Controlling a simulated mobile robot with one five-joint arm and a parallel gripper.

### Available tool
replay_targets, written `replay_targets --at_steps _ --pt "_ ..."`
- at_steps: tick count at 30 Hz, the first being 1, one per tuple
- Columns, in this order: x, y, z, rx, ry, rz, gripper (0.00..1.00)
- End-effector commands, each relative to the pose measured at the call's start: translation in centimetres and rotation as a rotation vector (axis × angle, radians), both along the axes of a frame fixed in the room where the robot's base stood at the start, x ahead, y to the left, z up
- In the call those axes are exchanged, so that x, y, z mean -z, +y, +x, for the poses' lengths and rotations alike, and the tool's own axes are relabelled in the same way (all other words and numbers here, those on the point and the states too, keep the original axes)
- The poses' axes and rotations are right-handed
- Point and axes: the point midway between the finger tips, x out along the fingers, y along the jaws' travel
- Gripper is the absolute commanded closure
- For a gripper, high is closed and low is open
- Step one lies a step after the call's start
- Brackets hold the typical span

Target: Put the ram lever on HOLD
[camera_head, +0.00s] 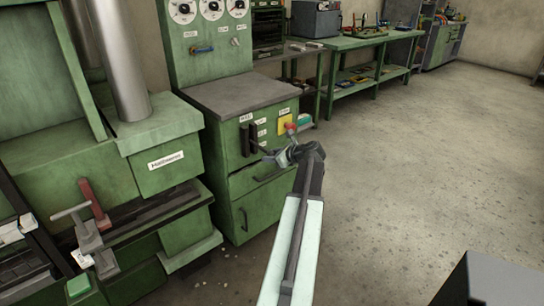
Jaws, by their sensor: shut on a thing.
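The green control cabinet (226,152) stands in the middle of the view. Its front has a dark upright lever slot (249,139) with small white labels (262,127) beside it; the print is too small to read surely. My gripper (275,155) is at the cabinet front, just right of the slot's lower end. It is shut on the ram lever (265,150), whose small dark end shows at the jaws. The jaws and wrist hide much of the lever, and I cannot tell which label it lines up with.
A drawer handle (270,172) is below. The press (165,160) with a red-handled lever (95,203) stands left.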

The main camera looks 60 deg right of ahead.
Motion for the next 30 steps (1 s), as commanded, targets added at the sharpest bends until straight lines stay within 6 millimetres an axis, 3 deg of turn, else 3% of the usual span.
replay_targets --at_steps 4,5,6,19,30 --pt "-0.1 0.0 -0.1 0.001 -0.004 0.002 1.0" --pt "-0.1 0.0 -0.1 0.001 -0.004 0.003 0.56" --pt "-0.1 0.0 -0.1 0.001 -0.004 0.002 0.45" --pt "-0.5 0.1 -0.8 0.003 -0.001 0.001 0.44" --pt "-3.7 2.1 -6.1 0.003 -0.002 0.002 0.44"
